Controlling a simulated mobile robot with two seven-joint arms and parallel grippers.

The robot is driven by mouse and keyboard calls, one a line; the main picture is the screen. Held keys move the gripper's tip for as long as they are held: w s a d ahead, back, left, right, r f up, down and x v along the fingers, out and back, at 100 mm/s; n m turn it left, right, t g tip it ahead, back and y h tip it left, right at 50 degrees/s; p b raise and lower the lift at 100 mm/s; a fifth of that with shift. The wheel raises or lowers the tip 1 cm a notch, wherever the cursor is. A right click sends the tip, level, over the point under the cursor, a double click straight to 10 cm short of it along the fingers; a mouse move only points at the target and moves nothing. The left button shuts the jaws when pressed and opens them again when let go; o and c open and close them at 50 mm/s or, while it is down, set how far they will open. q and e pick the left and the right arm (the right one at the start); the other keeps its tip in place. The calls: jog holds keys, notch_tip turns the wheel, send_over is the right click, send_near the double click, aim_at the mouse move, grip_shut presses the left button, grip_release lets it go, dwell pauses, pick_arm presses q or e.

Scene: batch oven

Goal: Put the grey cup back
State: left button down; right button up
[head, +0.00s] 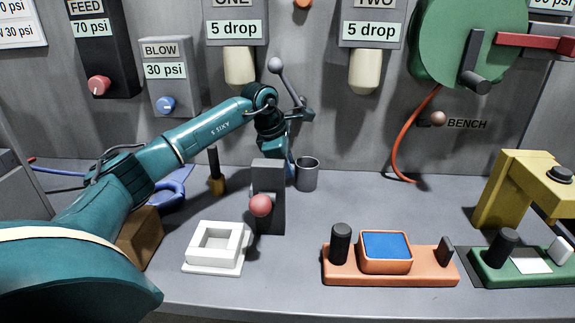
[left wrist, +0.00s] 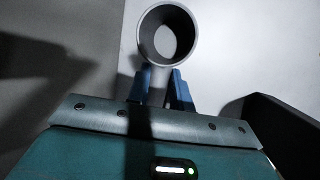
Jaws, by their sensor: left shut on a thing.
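The grey cup (head: 307,174) is upright at the back middle of the bench, just right of my left gripper (head: 291,170). In the left wrist view the cup (left wrist: 168,38) shows its round rim and hollow inside. The blue fingers of my left gripper (left wrist: 161,88) are closed on a narrow grey part on the cup's near side, which looks like its handle. The cup's base is at or very near the bench top; I cannot tell whether it touches. My right gripper is not in view.
A grey upright block with a pink ball (head: 261,205) stands in front of the cup. A white square holder (head: 216,246), an orange station (head: 390,265) and a yellow press (head: 510,190) stand on the bench (head: 350,205). Two dispensers hang above. Bench right of the cup is clear.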

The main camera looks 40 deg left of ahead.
pick_arm(q)
jog(key=c, duration=1.2)
grip_release()
jog(key=shift+c, duration=0.2)
jog(key=v, duration=1.2)
